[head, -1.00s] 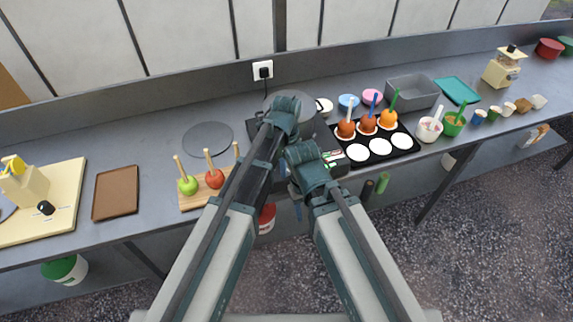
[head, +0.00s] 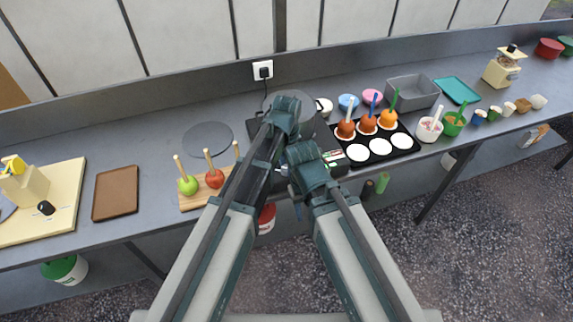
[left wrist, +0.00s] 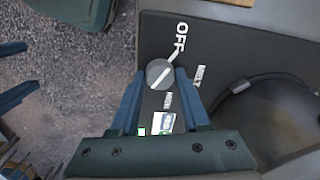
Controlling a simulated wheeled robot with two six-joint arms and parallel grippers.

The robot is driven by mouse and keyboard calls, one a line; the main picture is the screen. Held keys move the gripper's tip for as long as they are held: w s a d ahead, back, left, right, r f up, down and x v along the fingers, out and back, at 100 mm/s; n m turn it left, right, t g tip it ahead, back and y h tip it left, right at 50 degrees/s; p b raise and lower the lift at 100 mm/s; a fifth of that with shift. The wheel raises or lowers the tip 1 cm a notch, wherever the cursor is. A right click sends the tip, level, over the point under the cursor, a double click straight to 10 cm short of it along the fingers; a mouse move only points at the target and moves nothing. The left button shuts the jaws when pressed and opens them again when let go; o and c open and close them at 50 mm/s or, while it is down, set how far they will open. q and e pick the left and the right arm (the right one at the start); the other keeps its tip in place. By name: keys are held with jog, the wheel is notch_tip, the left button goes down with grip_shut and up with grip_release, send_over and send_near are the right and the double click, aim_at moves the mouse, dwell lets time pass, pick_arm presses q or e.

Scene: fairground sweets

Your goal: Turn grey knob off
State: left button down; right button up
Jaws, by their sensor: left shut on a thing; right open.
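The grey knob (left wrist: 159,73) sits on the dark panel of the cooker (left wrist: 215,50), between printed OFF, MELT and HIGH-side labels. Its pale bar runs diagonally, up and right, roughly in line with the tick by OFF. My left gripper (left wrist: 160,80) is shut on the knob, one finger on each side. In the head view my left wrist (head: 285,108) hides the knob. My right gripper (left wrist: 30,67) shows at the left edge of the left wrist view, open and empty, apart from the knob. Its wrist (head: 305,160) is in front of the cooker in the head view.
A pan (left wrist: 270,118) sits on the cooker beside the labels. A board with apples on sticks (head: 196,202) is left of my arms. A black tray (head: 402,152) with dipped apples and white discs is at right. A power socket (head: 263,70) is on the back wall.

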pick_arm(q)
jog(key=shift+n, duration=0.9)
jog(key=shift+c, duration=1.9)
grip_release()
notch_tip(320, 180, up, 14)
jog(key=p, duration=1.3)
jog(key=shift+p, duration=0.4)
jog(key=shift+f, duration=0.15)
